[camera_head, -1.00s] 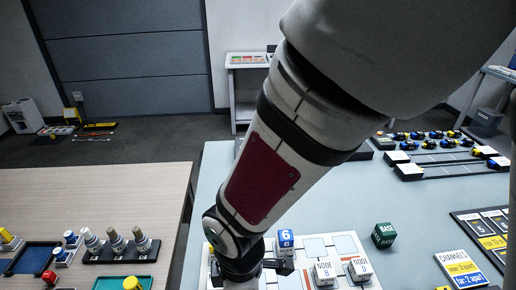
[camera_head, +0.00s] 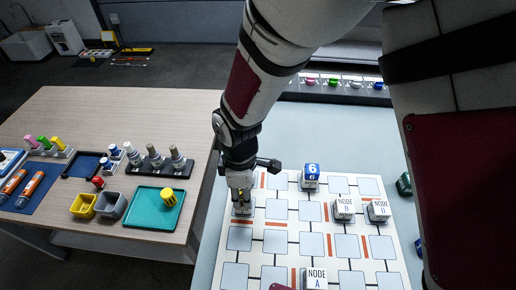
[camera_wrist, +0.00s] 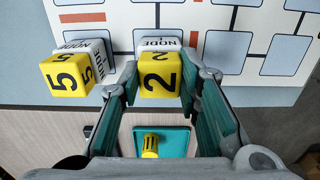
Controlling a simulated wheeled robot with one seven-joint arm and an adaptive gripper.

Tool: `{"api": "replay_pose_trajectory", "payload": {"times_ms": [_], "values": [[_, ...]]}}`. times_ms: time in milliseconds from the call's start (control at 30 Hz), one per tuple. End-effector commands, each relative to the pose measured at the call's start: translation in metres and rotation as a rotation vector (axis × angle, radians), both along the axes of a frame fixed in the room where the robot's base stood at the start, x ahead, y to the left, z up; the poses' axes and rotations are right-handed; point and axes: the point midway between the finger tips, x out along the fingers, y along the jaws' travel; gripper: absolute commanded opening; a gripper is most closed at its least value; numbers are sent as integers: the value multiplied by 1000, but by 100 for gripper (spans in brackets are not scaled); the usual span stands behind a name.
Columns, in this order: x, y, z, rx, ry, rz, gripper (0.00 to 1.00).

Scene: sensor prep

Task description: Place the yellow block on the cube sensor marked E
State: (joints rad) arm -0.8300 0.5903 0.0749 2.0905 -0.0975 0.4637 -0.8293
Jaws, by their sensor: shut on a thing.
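My gripper (camera_wrist: 160,92) has its fingers closed around a yellow block marked 2 (camera_wrist: 160,80) in the wrist view. In the head view my gripper (camera_head: 241,195) is at the left edge of the white board (camera_head: 231,268), over a pale cube. Another yellow block, marked 5 (camera_wrist: 66,76), is by a second NODE cube (camera_wrist: 97,47) to the left in the wrist view.
Cubes marked NODE B (camera_head: 344,208), NODE D (camera_head: 378,210) and NODE A (camera_head: 316,279) stand on the board, as does a blue-topped 6 block (camera_head: 311,171). A teal tray (camera_head: 145,222) with a yellow piece (camera_head: 169,197) lies on the wooden table (camera_head: 95,118), across a gap.

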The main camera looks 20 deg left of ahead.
Motion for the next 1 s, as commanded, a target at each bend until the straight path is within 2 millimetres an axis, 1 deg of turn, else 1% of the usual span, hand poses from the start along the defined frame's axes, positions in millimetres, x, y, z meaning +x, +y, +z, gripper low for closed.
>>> {"api": "replay_pose_trajectory", "payload": {"times_ms": [167,300,333,367,400,433,767,867,1000], "values": [[0,0,1,1,-1,-1,10],[0,0,-3,0,0,-1,10],[0,0,-3,0,0,-1,33],[0,0,-3,1,0,-1,40],[0,0,-3,0,0,-1,49],[0,0,-2,0,0,-1,51],[0,0,0,1,-1,-1,51],[1,1,8,4,-2,-1,51],[1,1,32,5,-4,-2,51]]}}
